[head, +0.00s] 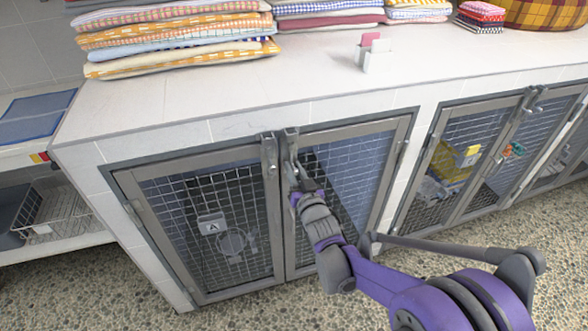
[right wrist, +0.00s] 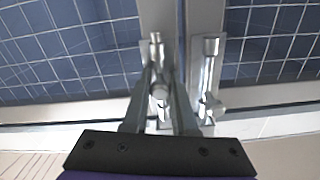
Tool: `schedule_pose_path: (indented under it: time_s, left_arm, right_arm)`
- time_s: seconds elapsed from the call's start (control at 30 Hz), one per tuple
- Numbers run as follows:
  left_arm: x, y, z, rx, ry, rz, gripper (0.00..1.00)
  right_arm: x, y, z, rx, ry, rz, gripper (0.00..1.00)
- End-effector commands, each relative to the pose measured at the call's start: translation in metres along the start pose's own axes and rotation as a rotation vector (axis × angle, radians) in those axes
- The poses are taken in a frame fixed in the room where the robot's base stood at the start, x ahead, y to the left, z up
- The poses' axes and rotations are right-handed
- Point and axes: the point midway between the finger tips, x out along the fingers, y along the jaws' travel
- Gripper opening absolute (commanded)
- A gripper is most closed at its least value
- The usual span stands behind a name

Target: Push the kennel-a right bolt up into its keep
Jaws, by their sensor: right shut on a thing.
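Kennel-a (head: 212,222) is a pair of grey-framed mesh doors with an "A" tag on the left door. The right bolt (head: 291,143) is a metal bolt at the top of the right door's inner edge, beside the left bolt (head: 269,150). My right gripper (head: 294,178) reaches up to the right bolt from below. In the right wrist view its fingers (right wrist: 160,95) are closed around the right bolt's round knob (right wrist: 159,91), and the left bolt (right wrist: 210,80) stands just to the right. The keep's engagement is too small to tell. My left gripper is not in view.
Folded towels (head: 175,35) lie on the white counter (head: 330,80) above the doors. A second kennel (head: 432,190) with yellow and blue items stands to the right. A wire basket (head: 62,215) is on a low shelf at left. The pebbled floor in front is clear.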

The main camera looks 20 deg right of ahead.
Motion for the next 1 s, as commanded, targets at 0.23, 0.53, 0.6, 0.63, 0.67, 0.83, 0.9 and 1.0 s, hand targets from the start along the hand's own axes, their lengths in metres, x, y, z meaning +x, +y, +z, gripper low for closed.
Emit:
schedule_pose_path:
  time_s: [0.23,0.53,0.6,0.63,0.67,0.83,0.9,1.0]
  left_arm:
    - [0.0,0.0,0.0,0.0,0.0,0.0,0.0]
    - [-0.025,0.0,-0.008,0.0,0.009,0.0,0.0]
    - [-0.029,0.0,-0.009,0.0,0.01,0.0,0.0]
    - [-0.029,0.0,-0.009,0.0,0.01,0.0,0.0]
    - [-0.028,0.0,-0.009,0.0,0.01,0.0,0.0]
    - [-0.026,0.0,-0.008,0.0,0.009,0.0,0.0]
    - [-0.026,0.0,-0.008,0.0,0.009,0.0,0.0]
    - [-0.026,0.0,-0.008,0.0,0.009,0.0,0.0]
  right_arm:
    - [0.0,0.0,0.0,0.0,0.0,0.0,0.0]
    - [0.0,-0.007,-0.033,0.0,0.003,-0.001,0.0]
    - [0.0,-0.007,-0.038,0.0,0.003,-0.001,0.0]
    - [0.0,-0.007,-0.038,0.0,0.003,-0.001,0.0]
    - [0.0,-0.007,-0.037,0.0,0.003,-0.001,0.0]
    - [0.0,-0.007,-0.036,0.001,0.005,-0.001,0.0]
    - [0.0,-0.007,-0.036,0.001,0.005,-0.001,0.33]
    - [0.0,-0.007,-0.036,0.0,0.004,-0.001,0.51]
